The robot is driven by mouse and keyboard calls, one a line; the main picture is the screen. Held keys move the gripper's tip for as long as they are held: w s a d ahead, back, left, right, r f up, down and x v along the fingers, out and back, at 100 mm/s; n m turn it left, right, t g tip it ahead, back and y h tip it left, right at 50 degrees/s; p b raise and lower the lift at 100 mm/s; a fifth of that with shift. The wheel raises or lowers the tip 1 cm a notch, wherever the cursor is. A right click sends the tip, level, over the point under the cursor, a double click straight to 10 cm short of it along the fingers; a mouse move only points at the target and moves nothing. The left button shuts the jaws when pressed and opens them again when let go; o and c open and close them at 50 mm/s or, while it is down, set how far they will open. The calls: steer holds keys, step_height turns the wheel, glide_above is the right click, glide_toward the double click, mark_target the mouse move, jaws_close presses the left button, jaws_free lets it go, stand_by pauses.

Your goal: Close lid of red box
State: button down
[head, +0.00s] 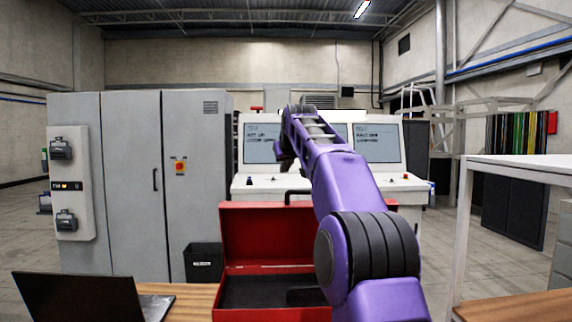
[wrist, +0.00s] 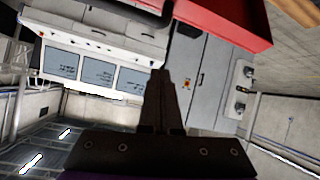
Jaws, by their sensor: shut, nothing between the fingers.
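The red box (head: 270,314) sits on the wooden table in the head view, with its dark interior showing. Its lid (head: 262,232) stands open, upright at the back, with a dark handle (head: 288,198) at its top edge. My arm covers the right part of the box and lid. My gripper (wrist: 158,74) is shut and empty in the wrist view. It is apart from the red box (wrist: 228,28), part of which shows at the top of that tilted view. In the head view I cannot make out the fingers; the arm's end is above the lid.
An open dark laptop (head: 80,298) stands on the wooden table, left of the box. A black bin (head: 203,262) is behind it. Grey cabinets (head: 130,185) and a white console with screens (head: 262,143) stand behind. A white-framed table (head: 520,163) is at right.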

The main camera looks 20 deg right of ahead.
steer(key=p, duration=0.2)
glide_above(283, 202)
steer(key=f, duration=0.3)
steer(key=shift+w+f, duration=0.1)
steer(key=shift+w, duration=0.2)
steer(key=shift+s+f, duration=0.1)
steer(key=shift+f, duration=0.05)
steer(key=shift+s, duration=0.3)
steer(key=shift+s+d+f+b, duration=0.2)
steer(key=shift+s+f+b, duration=0.25)
steer(key=shift+s+f, duration=0.7)
steer(key=shift+s, duration=0.1)
